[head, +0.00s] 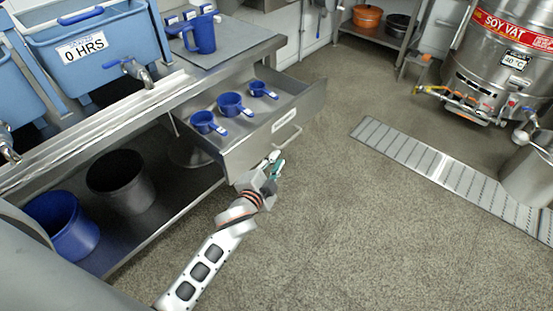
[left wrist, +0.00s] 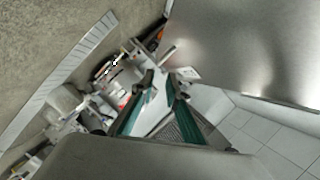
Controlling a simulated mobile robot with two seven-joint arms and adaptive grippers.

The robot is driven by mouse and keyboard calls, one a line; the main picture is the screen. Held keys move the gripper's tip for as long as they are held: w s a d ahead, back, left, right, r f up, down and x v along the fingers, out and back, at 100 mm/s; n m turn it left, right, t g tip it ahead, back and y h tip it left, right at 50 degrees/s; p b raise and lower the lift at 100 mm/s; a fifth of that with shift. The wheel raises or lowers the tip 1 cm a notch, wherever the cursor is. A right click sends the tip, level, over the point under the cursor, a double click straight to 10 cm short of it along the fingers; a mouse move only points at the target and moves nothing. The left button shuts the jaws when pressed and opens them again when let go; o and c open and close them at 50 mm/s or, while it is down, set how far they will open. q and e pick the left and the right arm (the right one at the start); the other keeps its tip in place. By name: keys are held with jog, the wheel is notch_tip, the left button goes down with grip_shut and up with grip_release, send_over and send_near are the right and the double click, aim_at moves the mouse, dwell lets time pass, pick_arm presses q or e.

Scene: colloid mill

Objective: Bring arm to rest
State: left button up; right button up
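My left arm reaches in from the bottom of the head view. My left gripper (head: 275,162) is beside the front face of an open metal drawer (head: 262,143), over the floor side. In the left wrist view its two teal fingers (left wrist: 160,84) stand apart with nothing seen between them, so it is open and empty. I cannot tell whether it touches the drawer front. My right gripper is in neither view.
The drawer holds three blue measuring cups (head: 231,104). A blue jug (head: 200,36) stands on the counter above. A blue bucket (head: 62,224) and a dark pot (head: 121,180) sit on the lower shelf. Open floor (head: 350,210) lies right, with a drain grate (head: 425,162) and soy vat (head: 505,60).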

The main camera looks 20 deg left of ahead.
pick_arm(q)
jog(key=s+f+n+g+h+p, duration=0.1)
jog(key=s+f+n+g+p, duration=0.1)
jog(key=s, duration=1.3)
jog(key=s+f+n+g+h+p, duration=0.1)
jog(key=s+n+p, duration=0.4)
jog(key=s, duration=1)
notch_tip(320, 180, down, 2)
jog(key=shift+s+d+f+g+h+p, duration=0.25)
jog(key=shift+d+g+p, duration=0.2)
jog(key=shift+g+p, duration=0.6)
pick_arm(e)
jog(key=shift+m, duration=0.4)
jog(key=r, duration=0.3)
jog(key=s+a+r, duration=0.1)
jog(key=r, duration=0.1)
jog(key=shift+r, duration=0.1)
